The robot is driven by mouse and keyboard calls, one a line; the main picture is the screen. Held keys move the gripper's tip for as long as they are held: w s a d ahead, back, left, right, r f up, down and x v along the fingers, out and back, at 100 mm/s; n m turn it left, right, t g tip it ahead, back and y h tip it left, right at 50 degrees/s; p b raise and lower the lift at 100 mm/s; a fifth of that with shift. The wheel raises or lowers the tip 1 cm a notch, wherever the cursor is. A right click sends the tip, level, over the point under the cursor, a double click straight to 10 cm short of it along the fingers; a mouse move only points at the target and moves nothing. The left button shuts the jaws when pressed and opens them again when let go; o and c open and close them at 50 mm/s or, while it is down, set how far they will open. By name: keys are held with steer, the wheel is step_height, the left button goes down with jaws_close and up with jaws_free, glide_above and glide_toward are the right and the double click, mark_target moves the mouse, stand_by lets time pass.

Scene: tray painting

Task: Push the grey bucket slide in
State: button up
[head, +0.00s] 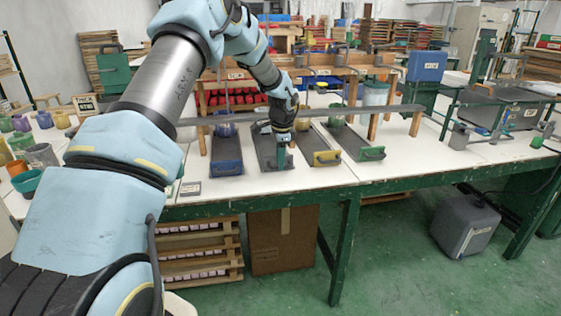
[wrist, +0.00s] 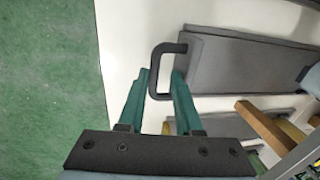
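The grey slide (head: 267,150) is a long flat tray on the white table, second from left in a row of slides. In the wrist view the grey slide (wrist: 245,65) has a black loop handle (wrist: 155,68) at its front end. My gripper (head: 281,152) is at the slide's front end, low over the table. In the wrist view my gripper (wrist: 158,84) has its teal fingers apart, one on each side of the handle's bar. I cannot tell whether either finger touches the handle. My arm hides whatever stands behind the grey slide.
A blue slide (head: 226,157) lies to the left; a yellow-fronted slide (head: 324,157) and a green-fronted slide (head: 370,153) lie to the right. A long grey bar (head: 385,109) on wooden posts crosses above them. The table's green front edge (head: 400,186) is close.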

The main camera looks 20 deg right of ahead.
steer(key=shift+o, duration=1.1)
step_height(320, 180, up, 11)
steer(key=s+b, duration=0.1)
steer(key=s, duration=0.1)
steer(key=shift+f+b, duration=0.2)
steer(key=shift+b, duration=0.15)
steer(key=shift+a, duration=0.2)
steer(key=s+a+n+p, duration=0.1)
steer(key=s+a+n, duration=0.8)
steer(key=a, duration=0.7)
steer(key=s+a+n+p, duration=0.1)
steer(key=s+a+n, duration=0.8)
steer(key=s+a, duration=0.5)
steer(key=shift+s+a, duration=0.15)
steer(key=shift+a, duration=1.05)
